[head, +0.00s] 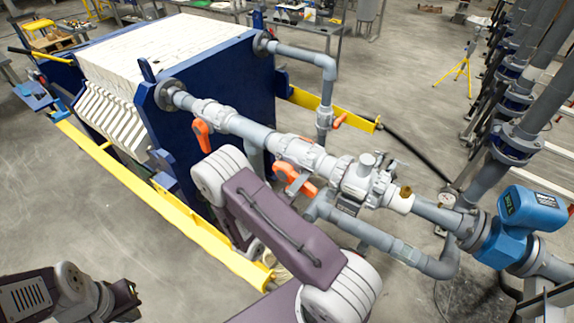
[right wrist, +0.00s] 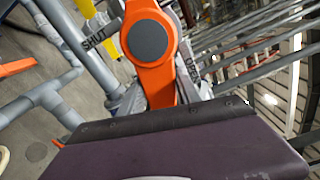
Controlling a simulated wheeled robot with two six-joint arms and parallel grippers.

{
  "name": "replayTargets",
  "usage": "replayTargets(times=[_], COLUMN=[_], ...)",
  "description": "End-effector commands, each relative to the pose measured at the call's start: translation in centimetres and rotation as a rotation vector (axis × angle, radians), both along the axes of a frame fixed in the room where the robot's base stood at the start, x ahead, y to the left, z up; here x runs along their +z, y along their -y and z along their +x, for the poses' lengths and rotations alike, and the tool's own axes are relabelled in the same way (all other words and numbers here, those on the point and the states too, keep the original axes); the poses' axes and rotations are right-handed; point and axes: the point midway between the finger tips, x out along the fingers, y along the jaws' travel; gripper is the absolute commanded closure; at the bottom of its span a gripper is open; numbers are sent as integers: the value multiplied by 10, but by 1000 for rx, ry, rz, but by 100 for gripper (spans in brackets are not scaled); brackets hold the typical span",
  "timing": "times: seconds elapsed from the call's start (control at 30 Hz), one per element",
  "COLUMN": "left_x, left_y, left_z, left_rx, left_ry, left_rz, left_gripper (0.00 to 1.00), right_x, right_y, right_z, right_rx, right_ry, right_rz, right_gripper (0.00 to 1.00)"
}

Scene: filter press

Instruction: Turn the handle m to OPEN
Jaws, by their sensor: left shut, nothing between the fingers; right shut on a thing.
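In the right wrist view an orange handle (right wrist: 148,38) with a round grey hub sits on a grey valve. The word SHUT (right wrist: 100,38) stands left of the hub and OPEN (right wrist: 193,74) to its right, lower down. The lever runs down, behind the dark edge of my right gripper. In the head view this handle (head: 287,171) is partly covered by my right arm. My right gripper (head: 298,184) is shut on the lever; its fingertips are mostly hidden. My left gripper (head: 132,298) is shut and empty at the lower left, away from the pipes. No letter m is legible.
Another orange handle (head: 201,135) hangs on the pipe to the left. A third (head: 339,121) is on the back pipe. The blue-framed filter press (head: 215,85) and a yellow rail (head: 150,195) lie left. A blue flow meter (head: 522,220) is at right.

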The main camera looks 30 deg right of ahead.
Motion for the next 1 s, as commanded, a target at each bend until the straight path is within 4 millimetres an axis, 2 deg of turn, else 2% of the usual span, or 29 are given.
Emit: replayTargets(times=[0.07, 0.3, 0.63, 0.67, 0.7, 0.73, 1.0], left_x=[6, 36, 37, 37, 37, 37, 36], left_y=[0, 0, 0, 0, 0, 0, 0], left_z=[0, 0, 0, 0, 0, 0, 0], left_rx=[0, 0, 0, 0, 0, 0, 0], left_ry=[0, 0, 0, 0, 0, 0, 0], left_rz=[0, 0, 0, 0, 0, 0, 0], left_gripper=[100, 100, 100, 100, 100, 100, 100], right_x=[8, 25, 23, 23, 23, 23, 21], right_y=[0, 0, 0, 0, 0, 0, -1], right_z=[1, 0, 0, 0, 0, 0, 0], right_rx=[1, 3, 2, 2, 2, 2, 4], right_ry=[-7, -227, -294, -293, -293, -294, -296], right_rz=[-15, -105, -133, -132, -132, -132, -129], right_gripper=[100, 100, 100, 52, 40, 38, 38])
